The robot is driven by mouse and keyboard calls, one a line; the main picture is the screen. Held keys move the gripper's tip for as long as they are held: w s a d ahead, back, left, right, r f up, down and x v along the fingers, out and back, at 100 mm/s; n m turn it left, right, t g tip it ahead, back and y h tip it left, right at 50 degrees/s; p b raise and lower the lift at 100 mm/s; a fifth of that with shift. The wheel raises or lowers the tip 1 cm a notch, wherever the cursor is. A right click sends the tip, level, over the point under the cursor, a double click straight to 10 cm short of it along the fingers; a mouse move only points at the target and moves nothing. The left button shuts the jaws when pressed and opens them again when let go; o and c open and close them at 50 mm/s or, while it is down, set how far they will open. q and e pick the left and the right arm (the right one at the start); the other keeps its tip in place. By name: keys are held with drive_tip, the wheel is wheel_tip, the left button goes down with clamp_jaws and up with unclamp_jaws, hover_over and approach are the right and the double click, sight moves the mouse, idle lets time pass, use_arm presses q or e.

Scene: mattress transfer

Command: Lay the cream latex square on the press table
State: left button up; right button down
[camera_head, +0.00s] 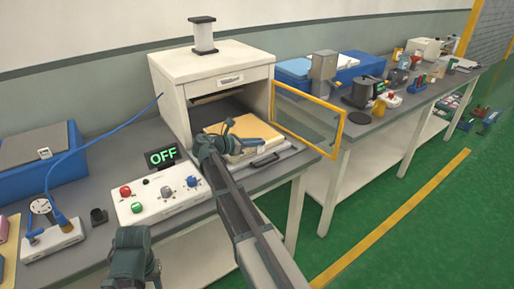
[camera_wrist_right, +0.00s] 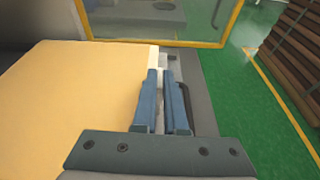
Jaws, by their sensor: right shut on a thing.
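The cream latex square (camera_head: 226,128) shows yellowish and flat at the open front of the white press (camera_head: 210,76). It fills much of the left of the right wrist view (camera_wrist_right: 70,100). My right gripper (camera_head: 262,141) is at the square's right edge, its blue fingers (camera_wrist_right: 164,98) shut on that edge. The press table (camera_head: 283,152) shows as a grey surface beside the square. Whether the square rests fully on it I cannot tell. A teal part of my left arm is at the bottom of the head view, with no fingers showing.
A yellow-framed clear guard (camera_head: 309,128) stands open right of the press. A control box with buttons (camera_head: 160,198) and an OFF display (camera_head: 162,157) stand left of it. A blue bin (camera_head: 62,180) is at far left. Green floor (camera_head: 400,215) lies open at the right.

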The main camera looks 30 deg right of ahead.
drive_tip(key=shift+r, duration=0.1)
drive_tip(key=shift+f, duration=0.2)
drive_tip(key=c, duration=1)
unclamp_jaws()
drive_tip(key=shift+r, duration=0.15)
drive_tip(key=shift+a+r, duration=0.1)
drive_tip(key=shift+r, duration=0.1)
drive_tip(key=p+v, duration=0.3)
drive_tip(key=v, duration=0.7)
drive_tip(key=shift+a+p, duration=0.25)
drive_tip(key=shift+p, duration=0.05)
drive_tip(key=shift+s+a+r, duration=0.1)
drive_tip(key=shift+a+r, duration=0.05)
drive_tip(key=shift+a, duration=0.45)
